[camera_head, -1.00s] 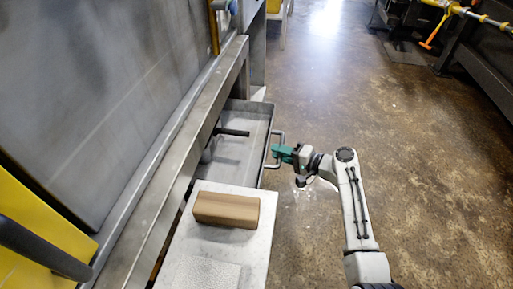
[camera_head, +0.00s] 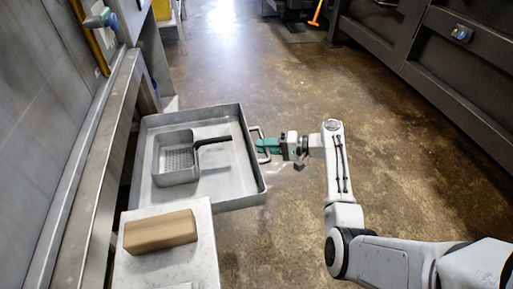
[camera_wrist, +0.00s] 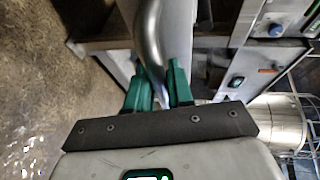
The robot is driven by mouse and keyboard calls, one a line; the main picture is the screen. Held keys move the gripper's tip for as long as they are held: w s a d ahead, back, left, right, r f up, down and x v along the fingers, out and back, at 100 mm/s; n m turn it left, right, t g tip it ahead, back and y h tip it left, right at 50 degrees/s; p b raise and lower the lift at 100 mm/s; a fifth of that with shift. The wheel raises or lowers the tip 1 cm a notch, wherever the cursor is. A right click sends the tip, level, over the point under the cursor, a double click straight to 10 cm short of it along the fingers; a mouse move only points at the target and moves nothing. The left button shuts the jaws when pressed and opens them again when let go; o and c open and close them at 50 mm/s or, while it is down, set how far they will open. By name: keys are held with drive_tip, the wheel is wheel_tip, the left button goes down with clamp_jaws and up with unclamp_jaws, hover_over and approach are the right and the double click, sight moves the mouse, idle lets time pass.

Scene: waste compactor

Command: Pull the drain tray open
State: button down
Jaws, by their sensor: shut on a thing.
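The drain tray (camera_head: 222,124) is a shallow grey metal tray that stands far out from the machine on the left in the head view. A square perforated strainer (camera_head: 176,160) with a dark handle lies in it. My gripper (camera_head: 262,146) has green fingers and is shut on the tray's bar handle (camera_head: 256,131) at its right side. In the wrist view my gripper (camera_wrist: 160,85) has its green fingers on both sides of the curved metal handle (camera_wrist: 150,35). The fingertips are partly hidden by the handle.
A wooden block (camera_head: 160,232) lies on a pale ledge (camera_head: 200,262) in front of the tray. The machine's metal frame (camera_head: 85,190) runs along the left. Open floor (camera_head: 400,160) lies to the right, with dark machinery (camera_head: 440,60) beyond.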

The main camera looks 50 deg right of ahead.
drive_tip(key=shift+s+d+f, duration=0.1)
drive_tip(key=c, duration=1.1)
unclamp_jaws()
drive_tip(key=p+v, duration=0.2)
drive_tip(key=v, duration=0.8)
drive_tip(key=shift+s+d, duration=0.2)
drive_tip(key=shift+s, duration=0.1)
